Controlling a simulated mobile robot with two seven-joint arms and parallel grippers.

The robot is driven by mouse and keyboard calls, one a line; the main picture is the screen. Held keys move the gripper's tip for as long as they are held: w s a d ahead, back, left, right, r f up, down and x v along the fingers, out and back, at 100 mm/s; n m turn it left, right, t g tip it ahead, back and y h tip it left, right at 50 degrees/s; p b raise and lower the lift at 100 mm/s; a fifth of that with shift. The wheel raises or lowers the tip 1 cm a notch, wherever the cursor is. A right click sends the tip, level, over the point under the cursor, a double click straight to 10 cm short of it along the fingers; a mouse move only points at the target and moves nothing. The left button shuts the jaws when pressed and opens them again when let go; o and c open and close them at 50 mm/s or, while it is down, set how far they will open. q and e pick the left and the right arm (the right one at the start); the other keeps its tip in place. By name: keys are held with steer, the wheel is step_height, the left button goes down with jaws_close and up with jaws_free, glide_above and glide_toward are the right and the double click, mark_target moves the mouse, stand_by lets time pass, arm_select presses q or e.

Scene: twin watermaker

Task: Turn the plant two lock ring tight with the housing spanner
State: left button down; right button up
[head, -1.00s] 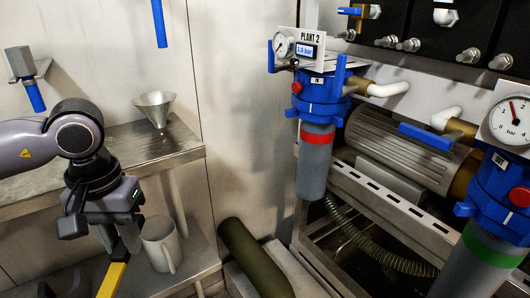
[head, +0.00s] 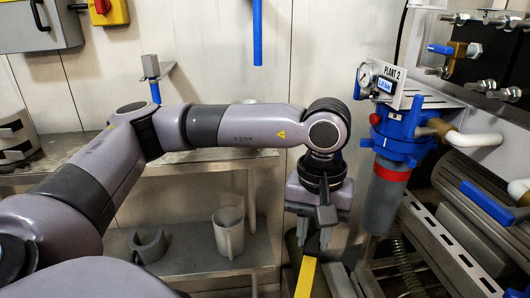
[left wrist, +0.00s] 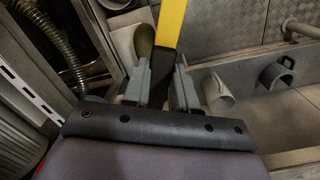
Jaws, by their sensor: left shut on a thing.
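The plant two housing (head: 382,200) hangs under the "PLANT 2" sign, a grey bowl with a red band and a blue lock ring (head: 398,150) above it. A gauge and a small display reading 1.0 bar sit on top. My left gripper (head: 312,236) is low and left of this housing, apart from it. It is shut on a yellow bar, which I take for the handle of the housing spanner (head: 305,277). The yellow bar also shows between the fingers in the left wrist view (left wrist: 171,28). The spanner's far end is out of frame. My right gripper is not in view.
A steel bench (head: 222,155) and a lower shelf (head: 195,262) stand left, with a grey mug (head: 228,232) and a grey open ring (head: 148,245). A metal frame rail (head: 440,240) runs below and right of the housing. Blue-handled valves and pipes crowd the right.

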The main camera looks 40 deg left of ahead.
arm_select(q)
steer(key=s+a+r+n+p, duration=0.2)
steer(key=s+r+n+p, duration=0.45)
steer(key=n, duration=0.75)
steer(key=s+a+r+n+p, duration=0.25)
steer(key=r+n+p, duration=0.6)
steer(key=n, duration=0.55)
steer(key=shift+w+d+f+t+b, duration=0.2)
steer(key=shift+w+d+f, duration=0.25)
steer(key=shift+w, duration=0.25)
steer(key=shift+w+d+f+t+b, duration=0.2)
steer(key=shift+w+d+f, duration=0.2)
steer(key=shift+w, duration=0.3)
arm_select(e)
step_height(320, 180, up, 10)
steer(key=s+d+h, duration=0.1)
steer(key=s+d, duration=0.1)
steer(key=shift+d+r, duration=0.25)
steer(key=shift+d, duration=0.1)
arm_select(q)
steer(key=shift+a, duration=0.1)
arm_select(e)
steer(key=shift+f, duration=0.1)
arm_select(q)
steer(key=shift+b, duration=0.35)
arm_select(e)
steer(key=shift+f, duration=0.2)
